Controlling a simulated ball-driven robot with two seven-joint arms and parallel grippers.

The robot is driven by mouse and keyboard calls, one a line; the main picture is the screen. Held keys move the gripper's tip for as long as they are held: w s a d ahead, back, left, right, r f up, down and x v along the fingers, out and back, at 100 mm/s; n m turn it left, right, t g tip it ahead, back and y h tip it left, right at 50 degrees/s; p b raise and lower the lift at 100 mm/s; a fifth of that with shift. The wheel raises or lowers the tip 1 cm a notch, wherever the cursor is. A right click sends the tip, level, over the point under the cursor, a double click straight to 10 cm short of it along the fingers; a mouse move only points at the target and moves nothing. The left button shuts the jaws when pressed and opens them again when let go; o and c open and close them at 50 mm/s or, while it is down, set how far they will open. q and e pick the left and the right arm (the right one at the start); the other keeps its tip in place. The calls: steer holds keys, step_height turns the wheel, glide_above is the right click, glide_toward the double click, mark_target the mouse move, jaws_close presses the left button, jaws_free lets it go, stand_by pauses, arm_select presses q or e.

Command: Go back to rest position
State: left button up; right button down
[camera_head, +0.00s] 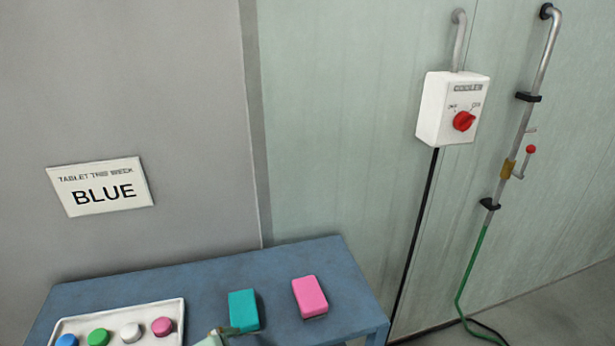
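Neither of my grippers can be made out in the head view. A blue table (200,273) stands against the wall along the bottom of the picture. On it, a white tray (121,308) at the left holds a row of round tablets: blue (67,341), green (98,337), white (131,332) and pink (162,326). A teal block (243,310) and a pink block (310,297) lie apart to the right of the tray. A pale object (212,339) is cut off by the bottom edge below the teal block; I cannot tell what it is.
A sign (101,187) reading "TABLET THIS WEEK BLUE" is on the grey wall. A white switch box (445,110) with a red knob (464,121) is on the green wall. Right of it runs a metal pipe (522,120) with a red-tipped lever and green hose (470,270). Floor shows at lower right.

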arm_select(q)
steer(key=s+a+n+y, duration=0.35)
steer(key=s+a, duration=0.25)
steer(key=a, duration=0.3)
steer(key=s+a+n+y, duration=0.2)
steer(key=s+a+y, duration=0.35)
steer(key=a, duration=0.35)
steer(key=s+d+f+g+h+p, duration=0.1)
steer(key=s+d+f+g+h, duration=0.1)
steer(key=f, duration=1)
steer(key=s+d+f+g+h+p, duration=0.1)
steer(key=s+d+f+h, duration=0.15)
steer(key=f, duration=0.85)
steer(key=s+f+n+g+h+p, duration=0.1)
steer(key=s+f+n+g, duration=0.1)
steer(key=s+f, duration=1.2)
steer(key=s+n, duration=0.1)
steer(key=s, duration=0.2)
steer(key=shift+s+d+g, duration=0.15)
steer(key=shift+d+g, duration=0.05)
steer(key=shift+g, duration=0.2)
steer(key=shift+n, duration=0.25)
